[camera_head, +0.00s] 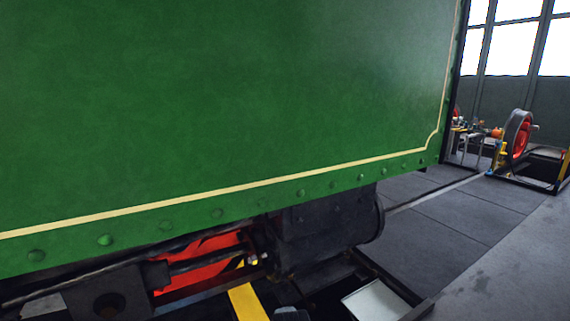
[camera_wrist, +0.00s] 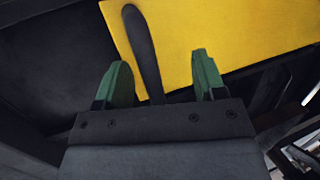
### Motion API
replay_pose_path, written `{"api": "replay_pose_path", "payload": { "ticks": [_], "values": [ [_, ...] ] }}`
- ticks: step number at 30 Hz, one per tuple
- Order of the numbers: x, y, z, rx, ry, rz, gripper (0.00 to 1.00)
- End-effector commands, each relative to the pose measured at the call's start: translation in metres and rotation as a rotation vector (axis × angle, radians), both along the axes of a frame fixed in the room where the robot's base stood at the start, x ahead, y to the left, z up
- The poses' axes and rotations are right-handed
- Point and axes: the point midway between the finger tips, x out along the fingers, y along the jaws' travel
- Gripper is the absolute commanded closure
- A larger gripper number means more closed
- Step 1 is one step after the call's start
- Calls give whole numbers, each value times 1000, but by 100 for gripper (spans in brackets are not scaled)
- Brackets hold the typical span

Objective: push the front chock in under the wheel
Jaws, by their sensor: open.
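In the wrist view a broad yellow surface (camera_wrist: 230,30), which looks like the front chock, fills the upper right. A dark rounded bar (camera_wrist: 139,35), like a handle, runs down across it. My gripper (camera_wrist: 161,60) is open, its green fingers on either side of the bar, which lies closer to the left finger. I cannot tell whether anything touches. In the head view a yellow piece (camera_head: 247,302) shows at the bottom edge, below a red wheel part (camera_head: 208,262) under the tram. The wheel's contact with the rail is hidden.
The green tram side (camera_head: 230,100) overhangs the work area, with a dark cylinder (camera_head: 325,232) below it. A black frame with a pale plate (camera_head: 375,301) lies to the right. Open paved floor (camera_head: 500,265) extends right, with a red wheel on a stand (camera_head: 517,137) farther back.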

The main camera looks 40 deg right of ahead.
Motion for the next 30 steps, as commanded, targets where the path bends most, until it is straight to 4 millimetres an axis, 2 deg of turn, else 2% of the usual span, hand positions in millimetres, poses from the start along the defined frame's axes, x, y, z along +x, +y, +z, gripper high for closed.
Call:
{"api": "replay_pose_path", "payload": {
  "ticks": [6,21,30],
  "values": [
    [-4,0,25,-1,-1,-1,36],
    [-16,2,71,0,1,-3,36],
    [-20,2,79,0,0,-2,36]
  ]
}}
